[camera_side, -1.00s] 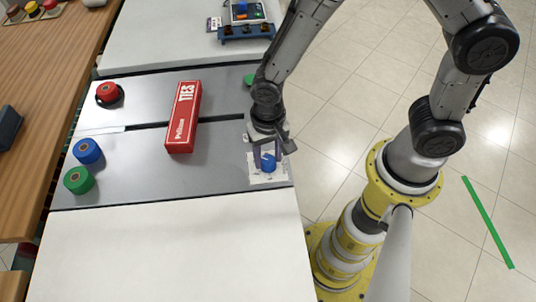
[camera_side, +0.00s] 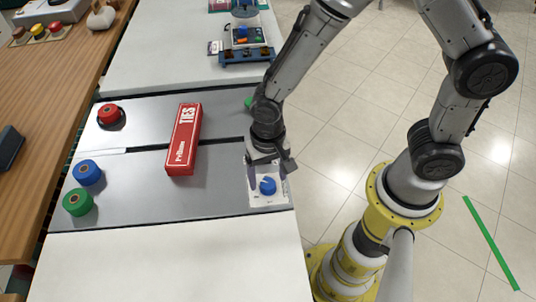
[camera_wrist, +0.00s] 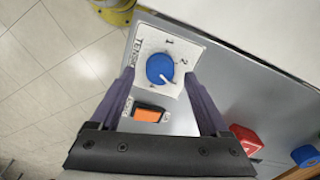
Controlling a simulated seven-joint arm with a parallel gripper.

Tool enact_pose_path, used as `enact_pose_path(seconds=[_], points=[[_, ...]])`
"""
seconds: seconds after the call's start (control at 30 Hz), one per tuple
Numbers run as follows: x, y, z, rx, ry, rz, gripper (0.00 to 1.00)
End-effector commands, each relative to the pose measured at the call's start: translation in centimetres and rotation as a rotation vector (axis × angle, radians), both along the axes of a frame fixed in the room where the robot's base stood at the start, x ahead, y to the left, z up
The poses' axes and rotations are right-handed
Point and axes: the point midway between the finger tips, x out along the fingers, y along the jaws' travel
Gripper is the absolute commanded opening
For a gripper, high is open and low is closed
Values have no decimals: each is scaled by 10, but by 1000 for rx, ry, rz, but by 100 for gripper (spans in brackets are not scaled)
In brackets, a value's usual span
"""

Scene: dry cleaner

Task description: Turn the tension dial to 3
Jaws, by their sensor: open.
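The tension dial is a round blue knob (camera_side: 267,186) on a white plate (camera_side: 281,196) near the right edge of the grey counter panel. In the wrist view the blue dial (camera_wrist: 157,66) has a white pointer aimed to the lower right. The plate's printed 1 and 2 show above and to the right of the dial; I cannot make out a 3. My gripper (camera_side: 267,176) is above the dial, pointing down. In the wrist view its dark fingers (camera_wrist: 159,75) are spread on either side of the dial, open and empty.
An orange rocker switch (camera_wrist: 149,112) sits beside the dial plate. A red ties box (camera_side: 183,140) lies left of my gripper. Red (camera_side: 110,114), blue (camera_side: 87,173) and green (camera_side: 78,202) rolls stand farther left. The white counter in front (camera_side: 170,260) is clear.

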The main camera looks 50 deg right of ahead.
Motion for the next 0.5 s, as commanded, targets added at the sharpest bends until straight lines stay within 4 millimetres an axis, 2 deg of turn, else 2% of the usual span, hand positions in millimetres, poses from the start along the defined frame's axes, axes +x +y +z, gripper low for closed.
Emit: enact_pose_path(seconds=[0.3,0.5], points=[[1,1,70,4,-8,0,79],[1,0,104,3,-5,0,79]])
